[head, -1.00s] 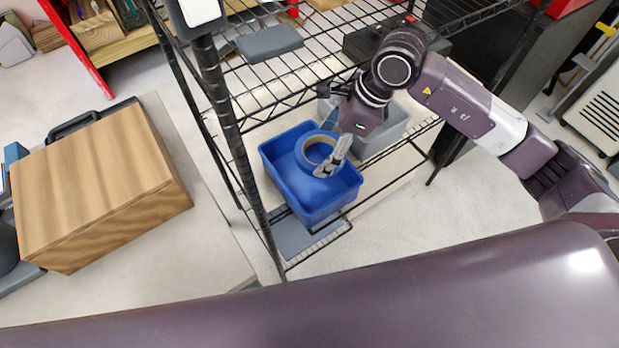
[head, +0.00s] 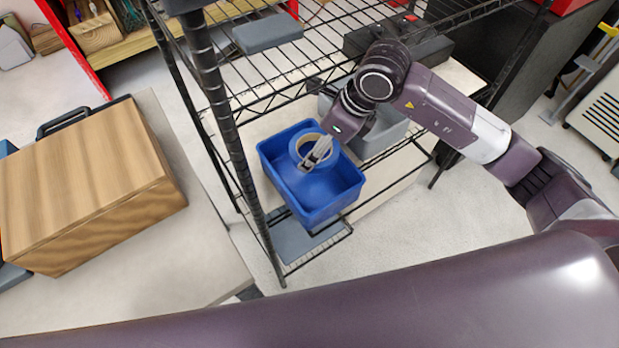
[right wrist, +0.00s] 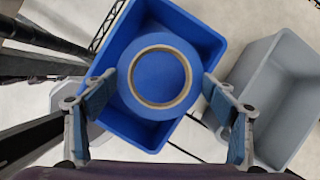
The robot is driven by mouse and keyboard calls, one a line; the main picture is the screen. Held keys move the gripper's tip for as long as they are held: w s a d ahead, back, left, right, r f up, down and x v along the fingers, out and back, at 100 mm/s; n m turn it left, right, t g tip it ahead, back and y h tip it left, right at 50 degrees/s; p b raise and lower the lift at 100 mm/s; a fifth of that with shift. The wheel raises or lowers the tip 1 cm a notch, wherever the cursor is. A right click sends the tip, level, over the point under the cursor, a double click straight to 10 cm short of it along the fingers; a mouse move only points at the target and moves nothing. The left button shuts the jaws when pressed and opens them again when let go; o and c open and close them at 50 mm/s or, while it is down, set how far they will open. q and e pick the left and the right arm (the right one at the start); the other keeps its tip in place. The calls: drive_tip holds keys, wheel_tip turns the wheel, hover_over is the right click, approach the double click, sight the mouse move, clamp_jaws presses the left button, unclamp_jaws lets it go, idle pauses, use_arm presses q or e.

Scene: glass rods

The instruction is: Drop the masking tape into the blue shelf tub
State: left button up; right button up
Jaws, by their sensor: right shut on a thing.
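The masking tape (right wrist: 127,84) is a blue roll with a tan inner core. It shows in the middle of the right wrist view and in the head view (head: 296,149). My right gripper (right wrist: 157,92) is shut on the roll, one finger on each side; in the head view the gripper (head: 316,152) reaches down from the upper right. The blue shelf tub (head: 318,212) stands on the wire rack, and its wall shows behind the tape in the wrist view (right wrist: 205,40). The tape is over the tub's opening; its exact height against the rim is unclear. My left gripper is out of view.
A grey tub (head: 384,138) stands beside the blue one, also seen in the wrist view (right wrist: 262,85). Black rack posts (head: 228,130) and an upper wire shelf with a grey block (head: 268,33) are close by. A wooden box (head: 85,190) sits on the left table.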

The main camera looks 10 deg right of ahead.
drive_tip(key=shift+f, duration=0.9)
drive_tip(key=o, duration=1.3)
drive_tip(key=shift+c, duration=0.2)
drive_tip(key=s+d+r, duration=0.4)
drive_tip(key=s+d, duration=0.4)
drive_tip(key=d, duration=0.3)
drive_tip(key=shift+s+r, duration=0.35)
